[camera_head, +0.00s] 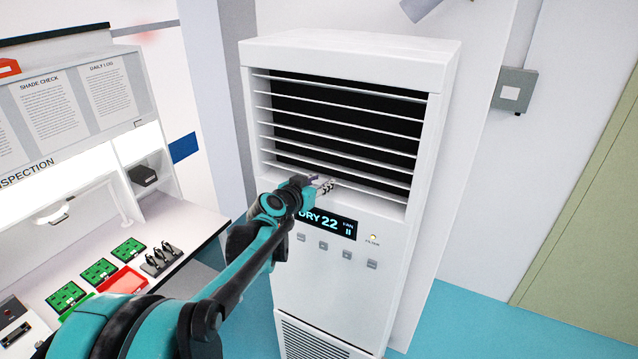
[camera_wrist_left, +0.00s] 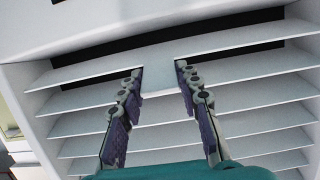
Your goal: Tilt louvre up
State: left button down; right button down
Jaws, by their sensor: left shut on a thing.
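A tall white air unit (camera_head: 345,262) stands upright with several horizontal louvre slats (camera_head: 345,118) across a dark outlet. My left gripper (camera_head: 328,184) is at the lowest slats, near the middle of the outlet. In the left wrist view, the fingertips of the left gripper (camera_wrist_left: 160,70) are on either side of the middle of the end louvre slat (camera_wrist_left: 230,40), shut on a pale part of it. Dark gaps show beside that slat. The exact contact is small and partly hidden by the fingers in the head view. My right gripper is not in view.
Below the outlet are a lit display (camera_head: 330,222) reading 22, partly covered by my gripper, and a row of small buttons (camera_head: 347,254). An inspection bench (camera_head: 190,218) with green boards and a red tray (camera_head: 123,281) stands at the left. A grey wall box (camera_head: 514,90) is at right.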

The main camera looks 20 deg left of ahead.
pick_arm(q)
jog(key=shift+w+a+r, duration=0.1)
jog(key=shift+w+r, duration=0.25)
jog(key=shift+r, duration=0.3)
jog(key=c, duration=1)
grip_release()
jog(key=shift+c, duration=0.2)
jog(key=shift+s, duration=0.45)
jog(key=d+v, duration=0.1)
jog(key=v, duration=1)
jog(key=shift+a, duration=0.4)
